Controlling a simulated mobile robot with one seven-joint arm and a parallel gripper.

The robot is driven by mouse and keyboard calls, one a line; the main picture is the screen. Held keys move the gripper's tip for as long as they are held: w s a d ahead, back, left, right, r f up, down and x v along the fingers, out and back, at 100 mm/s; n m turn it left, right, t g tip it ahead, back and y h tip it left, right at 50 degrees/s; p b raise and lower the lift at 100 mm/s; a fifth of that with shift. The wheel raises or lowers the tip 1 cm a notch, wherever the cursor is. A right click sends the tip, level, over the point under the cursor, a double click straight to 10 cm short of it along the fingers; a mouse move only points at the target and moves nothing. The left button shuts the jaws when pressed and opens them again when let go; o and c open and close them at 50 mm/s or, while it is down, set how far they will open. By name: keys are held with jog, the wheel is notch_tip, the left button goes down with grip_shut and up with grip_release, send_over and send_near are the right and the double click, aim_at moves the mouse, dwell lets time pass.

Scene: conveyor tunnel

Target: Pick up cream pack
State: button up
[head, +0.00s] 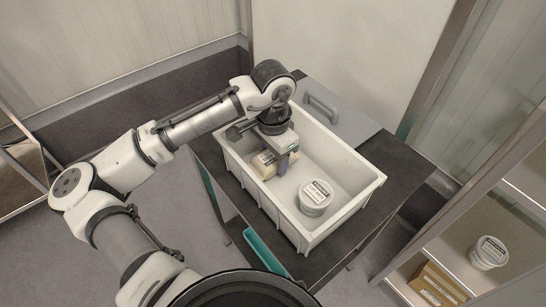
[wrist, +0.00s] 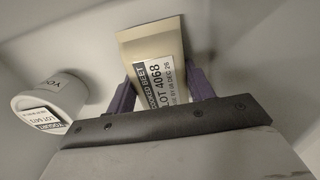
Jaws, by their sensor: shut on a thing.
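The cream pack (head: 262,164) is a pale, cream-coloured pack with a white label in the left part of the white crate (head: 343,222). In the wrist view the pack (wrist: 150,45) stands between my two purple fingers, and its label reads LOT 4068. The smaller dark print seems to say cooked beet. My gripper (head: 279,165) reaches down inside the crate and is shut on the pack; it also shows in the wrist view (wrist: 161,92). The pack's lower end is hidden behind my gripper in the wrist view. I cannot tell whether the pack touches the crate floor.
The crate walls rise around my gripper. A shelf (head: 452,262) at right holds another tub (head: 489,252) and a brown box (head: 436,286).

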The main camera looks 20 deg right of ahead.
notch_tip(320, 180, up, 20)
jog(key=shift+b, duration=0.45)
jog(key=o, duration=0.4)
jog(key=c, duration=0.6)
jog(key=shift+c, duration=0.2)
